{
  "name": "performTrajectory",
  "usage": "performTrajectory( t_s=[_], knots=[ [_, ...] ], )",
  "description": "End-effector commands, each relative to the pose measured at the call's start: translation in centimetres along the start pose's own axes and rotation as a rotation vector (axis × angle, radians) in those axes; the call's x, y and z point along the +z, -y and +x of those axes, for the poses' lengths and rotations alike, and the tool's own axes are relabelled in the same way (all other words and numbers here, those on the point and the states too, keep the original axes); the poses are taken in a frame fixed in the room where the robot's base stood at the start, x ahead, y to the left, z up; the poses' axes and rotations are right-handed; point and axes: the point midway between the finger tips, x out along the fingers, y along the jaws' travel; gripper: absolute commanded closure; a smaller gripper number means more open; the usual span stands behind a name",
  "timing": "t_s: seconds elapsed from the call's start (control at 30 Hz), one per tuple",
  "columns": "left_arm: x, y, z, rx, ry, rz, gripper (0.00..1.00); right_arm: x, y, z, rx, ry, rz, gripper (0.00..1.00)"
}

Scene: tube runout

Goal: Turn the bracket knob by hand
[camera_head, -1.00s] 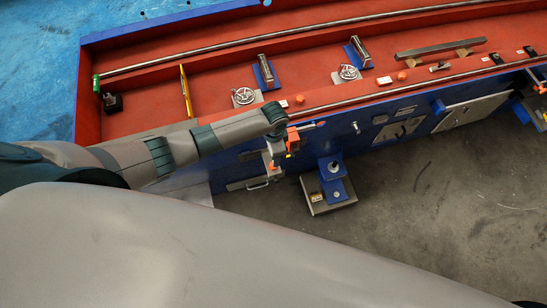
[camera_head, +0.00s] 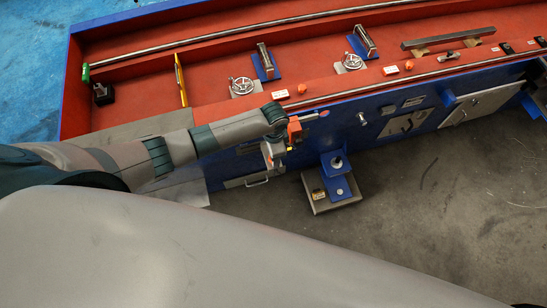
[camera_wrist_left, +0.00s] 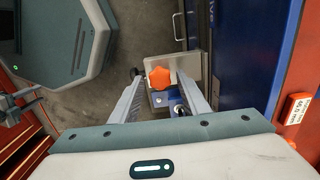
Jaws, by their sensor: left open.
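An orange star-shaped knob (camera_wrist_left: 158,77) sits in front of a pale grey bracket plate (camera_wrist_left: 188,68) in the left wrist view. My left gripper (camera_wrist_left: 158,84) is open, with one finger on each side of the knob. A gap shows around the knob, and I cannot tell how deep it lies between the fingertips. In the head view my left gripper (camera_head: 271,153) is at the front blue wall of the long red bed (camera_head: 215,92), small and partly hidden by the wrist. The knob cannot be picked out surely there.
A blue pedestal on a steel plate (camera_head: 318,203) stands on the floor right of the gripper. Handwheels (camera_head: 241,86) and steel rods lie along the bed. A label block (camera_wrist_left: 297,109) sits right of the gripper. Grey floor (camera_head: 430,205) is free in front.

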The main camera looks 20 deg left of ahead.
Motion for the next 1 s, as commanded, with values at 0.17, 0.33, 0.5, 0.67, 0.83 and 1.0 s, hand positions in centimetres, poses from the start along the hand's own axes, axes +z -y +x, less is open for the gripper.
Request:
performTrajectory(
  t_s=[0.17,0.33,0.5,0.67,0.83,1.0],
  knots=[
    [-0.03,0.00,-0.02,0.000,0.000,0.000,0.58,0.00,0.01,-0.13,0.000,0.000,0.000,0.58],
    [-0.06,-0.03,0.13,0.000,-0.001,0.001,0.58,-0.03,0.00,-0.40,0.000,0.000,0.000,0.58],
    [-0.08,-0.02,0.24,0.000,-0.001,0.001,0.58,-0.02,0.00,-0.39,0.000,0.000,0.000,0.58],
    [-0.07,-0.02,0.24,0.000,-0.001,0.001,0.68,-0.02,0.00,-0.38,0.000,0.000,0.000,0.58],
    [-0.06,-0.02,0.25,0.000,-0.001,0.001,0.90,-0.01,0.00,-0.38,0.000,0.000,-0.001,0.58],
    [-0.05,-0.02,0.25,0.000,0.000,0.001,0.90,0.00,-0.01,-0.38,0.000,0.000,-0.001,0.58]
  ],
)
